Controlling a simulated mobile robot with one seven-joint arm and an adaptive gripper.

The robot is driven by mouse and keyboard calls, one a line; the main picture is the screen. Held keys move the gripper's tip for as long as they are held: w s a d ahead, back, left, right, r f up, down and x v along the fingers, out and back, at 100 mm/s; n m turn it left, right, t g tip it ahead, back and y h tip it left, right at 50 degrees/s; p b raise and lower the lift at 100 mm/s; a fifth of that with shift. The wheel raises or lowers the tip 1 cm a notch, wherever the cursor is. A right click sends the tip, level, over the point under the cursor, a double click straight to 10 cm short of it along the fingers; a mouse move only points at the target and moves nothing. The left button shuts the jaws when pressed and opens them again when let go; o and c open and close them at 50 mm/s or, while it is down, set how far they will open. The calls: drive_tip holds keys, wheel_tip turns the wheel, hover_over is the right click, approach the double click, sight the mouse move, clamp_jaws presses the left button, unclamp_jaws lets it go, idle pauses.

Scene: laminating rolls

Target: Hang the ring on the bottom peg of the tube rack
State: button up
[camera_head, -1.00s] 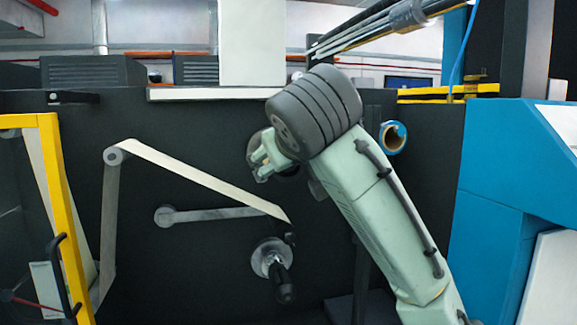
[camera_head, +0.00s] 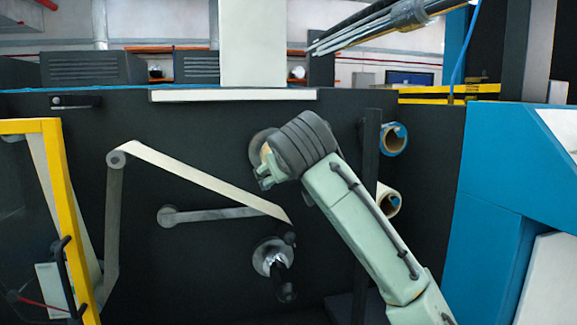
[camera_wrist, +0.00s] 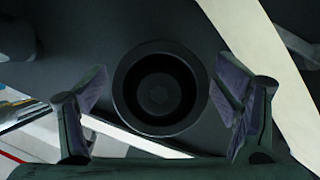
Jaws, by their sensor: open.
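A dark round ring-like piece (camera_wrist: 124,92) faces me in the wrist view, with a deep hollow and a small hub inside. I cannot tell whether it is loose or part of the machine. My gripper (camera_wrist: 162,85) is open, its fingers on either side of this piece with gaps visible. In the head view my gripper (camera_head: 264,178) is in front of the dark panel, by a grey-brown disc (camera_head: 256,143) partly hidden behind my wrist. The tube rack (camera_head: 371,150) is a dark post right of my wrist. It carries a blue-rimmed roll (camera_head: 402,139) above a pale roll (camera_head: 395,202). My arm hides its lower part.
A pale web (camera_head: 200,178) runs over a roller (camera_head: 116,158) on the left. A dark-handled spindle (camera_head: 272,256) projects below my gripper. A yellow frame (camera_head: 64,190) stands at left and a blue cabinet (camera_head: 505,190) at right.

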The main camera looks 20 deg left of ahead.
drive_tip(key=shift+c, duration=0.2)
drive_tip(key=c, duration=1.2)
